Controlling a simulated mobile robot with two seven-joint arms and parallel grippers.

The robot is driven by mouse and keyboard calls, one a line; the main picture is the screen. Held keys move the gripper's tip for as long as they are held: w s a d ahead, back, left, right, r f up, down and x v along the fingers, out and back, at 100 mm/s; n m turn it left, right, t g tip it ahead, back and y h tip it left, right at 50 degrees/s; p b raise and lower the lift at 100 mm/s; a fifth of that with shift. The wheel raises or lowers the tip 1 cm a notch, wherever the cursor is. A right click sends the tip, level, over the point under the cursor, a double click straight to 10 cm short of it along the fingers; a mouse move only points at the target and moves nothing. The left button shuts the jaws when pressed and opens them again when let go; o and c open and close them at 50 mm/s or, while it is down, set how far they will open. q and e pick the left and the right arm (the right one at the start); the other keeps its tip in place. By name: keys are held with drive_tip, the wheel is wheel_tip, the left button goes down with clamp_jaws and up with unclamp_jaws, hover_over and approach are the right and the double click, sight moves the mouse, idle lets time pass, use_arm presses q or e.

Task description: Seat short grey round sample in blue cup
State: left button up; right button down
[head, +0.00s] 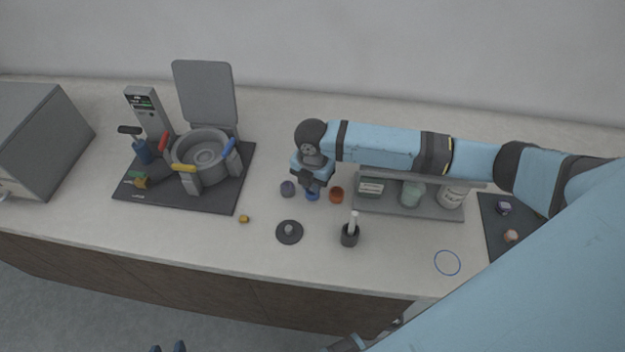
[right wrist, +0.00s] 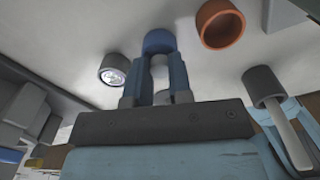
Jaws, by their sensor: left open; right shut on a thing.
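The blue cup (head: 312,196) stands on the counter directly below my right gripper (head: 314,183). In the right wrist view the blue cup (right wrist: 160,41) is at the fingertips. My right gripper (right wrist: 161,62) is shut on what I take to be the short grey round sample, at the cup's mouth. The fingers and cup hide the sample, so I cannot tell how deep it sits. My left gripper (head: 167,349) shows only its two fingertips at the bottom edge of the head view, open and away from the counter things.
A dark purple-grey cup (head: 287,188) holding a pale disc and an orange cup (head: 336,195) flank the blue cup closely. A dark lid (head: 289,233), a brush pot (head: 350,236) and a rack (head: 400,208) stand nearby. The press (head: 203,155) is left.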

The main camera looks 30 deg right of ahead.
idle(0.4)
drive_tip(key=c, duration=0.7)
unclamp_jaws()
drive_tip(key=shift+r, duration=0.15)
drive_tip(key=shift+r+p, duration=0.95)
drive_tip(key=shift+p, duration=0.3)
wheel_tip(320, 180, up, 2)
drive_tip(key=p, duration=0.2)
drive_tip(key=shift+r+p, duration=0.2)
drive_tip(key=shift+p, duration=0.15)
drive_tip(key=shift+r+p, duration=1.25)
drive_tip(key=shift+p, duration=0.1)
